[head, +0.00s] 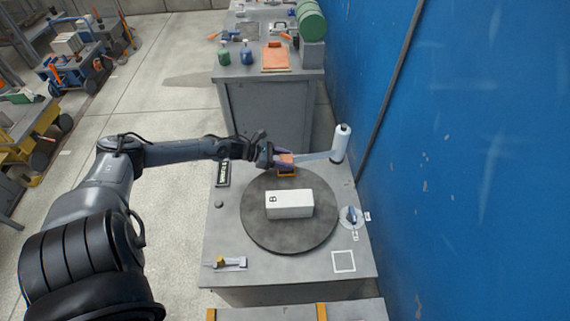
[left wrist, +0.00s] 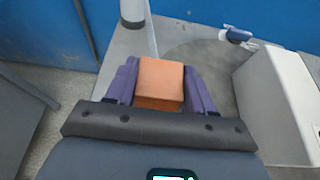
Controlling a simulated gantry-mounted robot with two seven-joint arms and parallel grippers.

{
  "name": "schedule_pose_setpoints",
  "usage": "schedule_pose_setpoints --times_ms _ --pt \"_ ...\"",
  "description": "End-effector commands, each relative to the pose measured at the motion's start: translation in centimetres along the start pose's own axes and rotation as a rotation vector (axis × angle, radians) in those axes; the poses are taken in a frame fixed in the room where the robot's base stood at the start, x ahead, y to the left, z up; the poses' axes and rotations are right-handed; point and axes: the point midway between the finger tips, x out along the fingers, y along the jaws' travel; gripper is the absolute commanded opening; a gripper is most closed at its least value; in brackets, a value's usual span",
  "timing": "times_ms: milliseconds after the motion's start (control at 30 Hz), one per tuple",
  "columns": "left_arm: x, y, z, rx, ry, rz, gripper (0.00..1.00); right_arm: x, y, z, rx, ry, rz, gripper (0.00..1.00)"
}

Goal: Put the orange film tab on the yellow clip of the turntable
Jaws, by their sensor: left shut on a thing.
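My left gripper (head: 284,159) is shut on the orange film tab (head: 287,158) at the far edge of the turntable (head: 262,232). In the left wrist view the orange tab (left wrist: 160,78) sits between the two purple fingers of the left gripper (left wrist: 160,88). A pale film strip (head: 316,156) runs from the tab to the upright white roll (head: 341,142). The yellow clip (head: 286,173) is at the turntable's far rim, just below the tab in the head view. I cannot tell whether tab and clip touch. The clip is not visible in the left wrist view. My right gripper is not in view.
A white box marked B (head: 289,204) stands on the turntable. A blue-handled item (head: 351,215) lies right of it, and a small tool with a yellow part (head: 226,263) lies front left. A blue wall (head: 480,170) bounds the right side. The table's front middle is clear.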

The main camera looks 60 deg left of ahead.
Motion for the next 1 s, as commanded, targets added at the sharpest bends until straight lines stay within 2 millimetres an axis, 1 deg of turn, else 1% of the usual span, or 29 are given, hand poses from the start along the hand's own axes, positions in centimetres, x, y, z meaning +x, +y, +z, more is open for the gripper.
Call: schedule_pose_setpoints --times_ms 33,167,467,600,633,700,767,800,1000 --pt "0.4 0.1 -0.7 -0.003 -0.002 0.002 0.21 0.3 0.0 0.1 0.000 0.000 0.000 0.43" --pt "0.8 0.0 -1.7 -0.001 -0.001 0.001 0.21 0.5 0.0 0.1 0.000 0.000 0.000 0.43" --pt "0.8 0.0 -1.9 0.000 0.000 0.000 0.21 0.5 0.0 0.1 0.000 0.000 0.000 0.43" --pt "1.0 0.0 -2.3 0.000 0.000 0.000 0.21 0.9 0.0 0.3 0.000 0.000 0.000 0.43" --pt "0.9 0.0 -2.2 0.000 0.001 0.000 0.56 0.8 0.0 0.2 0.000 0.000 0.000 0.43" --pt "0.9 0.0 -2.1 0.000 0.001 0.000 0.66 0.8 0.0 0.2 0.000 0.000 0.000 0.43" --pt "0.9 0.0 -2.1 0.000 0.001 0.000 0.76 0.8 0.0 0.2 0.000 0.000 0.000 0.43" --pt "0.9 0.0 -2.1 0.000 0.001 0.000 0.78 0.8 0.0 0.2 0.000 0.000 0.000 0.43" --pt "0.9 0.0 -2.1 0.000 0.001 0.000 0.78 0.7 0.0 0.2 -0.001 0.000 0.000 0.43"
